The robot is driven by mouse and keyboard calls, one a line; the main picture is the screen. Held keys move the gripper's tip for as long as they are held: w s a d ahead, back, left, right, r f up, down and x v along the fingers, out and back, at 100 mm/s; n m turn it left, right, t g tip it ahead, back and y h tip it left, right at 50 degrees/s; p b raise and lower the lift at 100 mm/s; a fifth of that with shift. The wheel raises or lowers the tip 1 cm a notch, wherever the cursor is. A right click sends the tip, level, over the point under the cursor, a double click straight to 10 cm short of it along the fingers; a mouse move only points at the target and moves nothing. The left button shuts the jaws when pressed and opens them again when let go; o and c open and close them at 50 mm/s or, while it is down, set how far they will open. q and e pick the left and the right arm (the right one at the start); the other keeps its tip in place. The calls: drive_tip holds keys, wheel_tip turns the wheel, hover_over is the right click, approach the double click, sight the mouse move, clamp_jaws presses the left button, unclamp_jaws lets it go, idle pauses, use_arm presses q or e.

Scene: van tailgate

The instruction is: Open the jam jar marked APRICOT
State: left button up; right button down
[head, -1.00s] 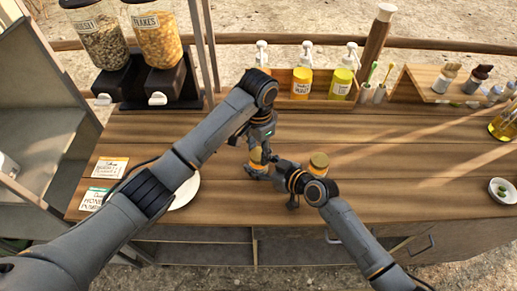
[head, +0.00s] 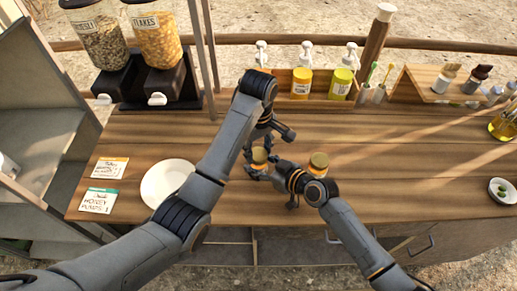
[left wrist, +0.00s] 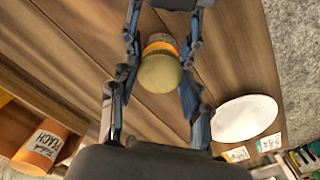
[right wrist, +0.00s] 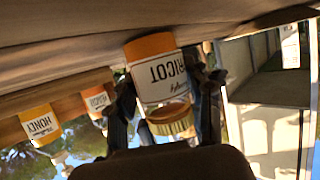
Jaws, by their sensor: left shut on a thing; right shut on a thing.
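The jar marked APRICOT shows in the right wrist view (right wrist: 160,75), upside down in that picture, with "RICOT" readable on its white label under an orange band. My right gripper (right wrist: 168,95) is shut around the jar's side. Its gold lid (left wrist: 160,73) lies between the fingers of my left gripper (left wrist: 158,85), which is shut on it from above. In the head view the lid (head: 259,155) shows just below my left wrist. Whether the lid is loose on the jar cannot be told.
Another gold-lidded jar (head: 319,161) stands just right, by my right wrist. A white plate (head: 166,181) and label cards (head: 98,201) lie at left. A rack of bottles (head: 301,84) and cereal dispensers (head: 157,45) stand behind. The counter's right middle is clear.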

use_arm(q)
drive_tip(key=o, duration=1.3)
use_arm(e)
drive_tip(key=shift+f, duration=0.1)
